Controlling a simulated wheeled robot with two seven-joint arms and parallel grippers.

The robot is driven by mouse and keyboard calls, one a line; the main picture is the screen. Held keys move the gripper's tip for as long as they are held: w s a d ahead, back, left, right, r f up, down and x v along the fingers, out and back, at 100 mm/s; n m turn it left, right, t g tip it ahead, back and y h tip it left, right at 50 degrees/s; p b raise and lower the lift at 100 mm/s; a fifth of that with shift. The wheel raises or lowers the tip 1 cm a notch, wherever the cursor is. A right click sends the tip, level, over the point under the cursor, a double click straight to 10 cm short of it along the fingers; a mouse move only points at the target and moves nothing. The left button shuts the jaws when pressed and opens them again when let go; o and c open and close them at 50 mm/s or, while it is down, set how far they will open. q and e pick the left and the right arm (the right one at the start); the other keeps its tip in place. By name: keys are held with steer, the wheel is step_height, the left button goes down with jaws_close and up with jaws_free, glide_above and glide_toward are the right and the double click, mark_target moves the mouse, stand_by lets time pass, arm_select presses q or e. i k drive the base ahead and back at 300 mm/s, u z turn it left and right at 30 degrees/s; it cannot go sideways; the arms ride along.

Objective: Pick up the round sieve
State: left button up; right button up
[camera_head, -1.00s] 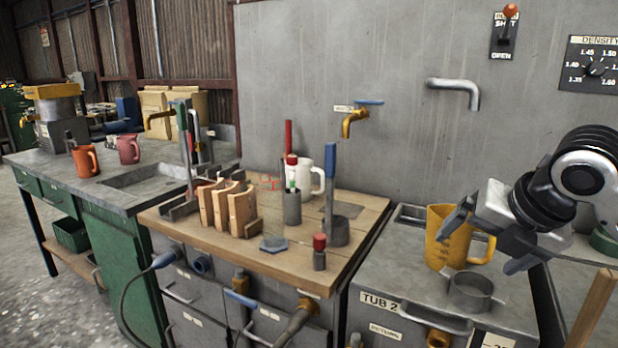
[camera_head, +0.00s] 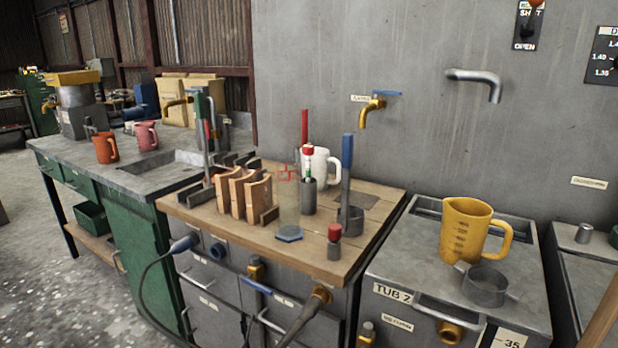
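A shallow round grey metal ring with small side lugs (camera_head: 485,287), which looks like the round sieve, sits on the grey top of the tub marked TUB 2 (camera_head: 392,240). It is just in front of the yellow measuring jug (camera_head: 462,237) and close to it. Whether it has a mesh bottom cannot be told. Neither of my grippers is in view, and nothing is holding the ring.
A wooden bench top (camera_head: 345,252) to the left holds wooden blocks (camera_head: 230,195), a white mug (camera_head: 318,168) and a blue-handled dipper (camera_head: 347,170). A steel spout (camera_head: 480,80) juts from the wall above the tub. A wooden post (camera_head: 600,325) stands at the lower right.

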mark_target(485, 286)
steer(key=k, duration=1.1)
steer(key=z, duration=0.6)
steer(key=i, duration=1.25)
steer(key=u, duration=0.6)
